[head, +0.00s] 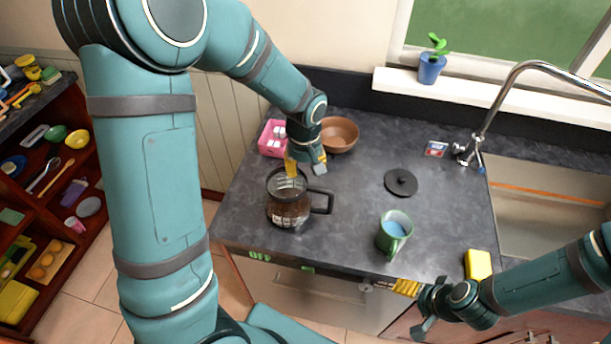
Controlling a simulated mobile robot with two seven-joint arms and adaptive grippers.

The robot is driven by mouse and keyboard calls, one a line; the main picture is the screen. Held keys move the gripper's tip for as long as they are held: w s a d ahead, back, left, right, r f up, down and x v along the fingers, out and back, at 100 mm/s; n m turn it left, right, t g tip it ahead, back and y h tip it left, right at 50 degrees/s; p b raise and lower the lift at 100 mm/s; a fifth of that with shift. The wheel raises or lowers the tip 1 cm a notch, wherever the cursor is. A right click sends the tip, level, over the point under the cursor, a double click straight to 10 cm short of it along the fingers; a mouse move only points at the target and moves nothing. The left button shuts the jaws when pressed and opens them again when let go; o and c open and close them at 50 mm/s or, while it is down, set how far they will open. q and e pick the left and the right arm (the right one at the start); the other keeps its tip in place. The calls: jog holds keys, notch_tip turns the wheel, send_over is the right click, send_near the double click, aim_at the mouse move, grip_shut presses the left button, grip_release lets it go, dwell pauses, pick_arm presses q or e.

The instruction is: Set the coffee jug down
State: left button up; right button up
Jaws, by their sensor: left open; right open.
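The coffee jug (289,210), clear glass with dark coffee and a black handle, is upright on the dark counter (345,245) near its left side. My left gripper (305,164) is open at the jug's back rim, with one yellow finger overlapping the rim. I cannot tell whether that finger touches the glass. A round black lid (401,183) with a knob lies on the counter to the right, apart from the jug. My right gripper (403,287) is open at the counter's front edge, by the drawer front below.
A green mug (394,234) with blue contents stands right of the jug. A brown bowl (340,134) and pink box (272,139) are behind it. A yellow sponge (478,265) is near the sink (548,225). The counter between jug and lid is clear.

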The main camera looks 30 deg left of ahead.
pick_arm(q)
notch_tip(320, 180, up, 7)
jog(key=shift+s, duration=0.25)
pick_arm(e)
jog(key=shift+r, duration=0.15)
pick_arm(q)
jog(key=shift+d+f, duration=0.1)
